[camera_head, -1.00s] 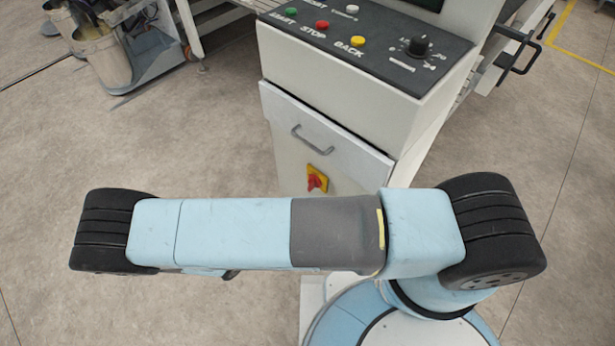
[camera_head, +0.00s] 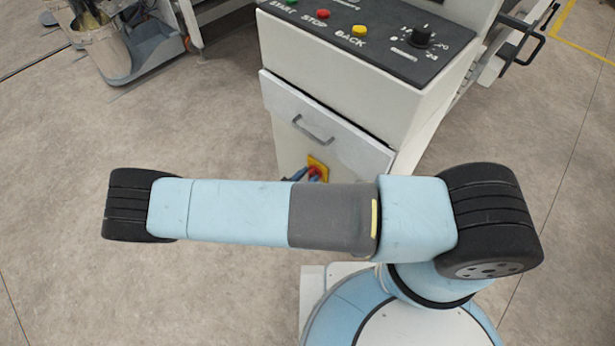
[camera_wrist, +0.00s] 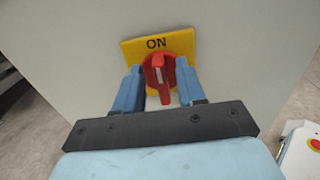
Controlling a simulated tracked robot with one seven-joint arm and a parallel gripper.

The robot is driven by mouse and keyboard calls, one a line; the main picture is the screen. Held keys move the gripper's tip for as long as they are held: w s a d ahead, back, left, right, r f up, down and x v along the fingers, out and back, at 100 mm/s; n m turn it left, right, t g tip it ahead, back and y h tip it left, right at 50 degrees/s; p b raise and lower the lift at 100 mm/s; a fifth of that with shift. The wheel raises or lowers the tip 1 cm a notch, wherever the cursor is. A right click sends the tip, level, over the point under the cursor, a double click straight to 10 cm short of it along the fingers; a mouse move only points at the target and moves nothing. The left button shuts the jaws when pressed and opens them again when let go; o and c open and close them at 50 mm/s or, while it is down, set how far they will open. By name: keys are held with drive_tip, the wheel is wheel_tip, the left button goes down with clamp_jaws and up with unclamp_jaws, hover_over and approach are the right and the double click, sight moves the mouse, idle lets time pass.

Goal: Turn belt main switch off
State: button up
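The belt main switch is a red rotary knob (camera_wrist: 159,80) on a yellow plate (camera_wrist: 128,50) marked ON. In the wrist view the knob's handle stands roughly upright, with its white mark near the ON label. In the head view the yellow plate (camera_head: 318,163) shows on the cabinet front, partly hidden by my arm. My gripper (camera_wrist: 160,82) has its two blue fingers apart, one on each side of the red knob. A gap shows between each finger and the knob's handle. In the head view only a bit of blue finger shows beside the switch.
The white cabinet (camera_head: 345,150) has a drawer with a grey handle (camera_head: 313,131) above the switch. A sloped black panel (camera_head: 385,40) with START, STOP and BACK buttons and a dial sits on top. A bucket (camera_head: 100,45) stands at upper left. Open floor lies left and right.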

drive_tip(key=shift+w+d, duration=0.1)
drive_tip(key=shift+c, duration=0.2)
clamp_jaws()
drive_tip(key=shift+n, duration=0.3)
drive_tip(key=shift+w+a+f+n, duration=0.15)
drive_tip(key=shift+a+f+n, duration=0.1)
drive_tip(key=shift+n, duration=2.65)
drive_tip(key=shift+w+a+f+n, duration=0.2)
drive_tip(key=shift+f+n, duration=0.05)
drive_tip(key=shift+n, duration=2.65)
drive_tip(key=shift+w+a+f+n, duration=0.15)
drive_tip(key=shift+a+f+n, duration=0.1)
drive_tip(key=shift+n, duration=2.65)
drive_tip(key=shift+f, duration=0.1)
drive_tip(key=shift+o, duration=0.2)
unclamp_jaws()
drive_tip(key=shift+d, duration=0.1)
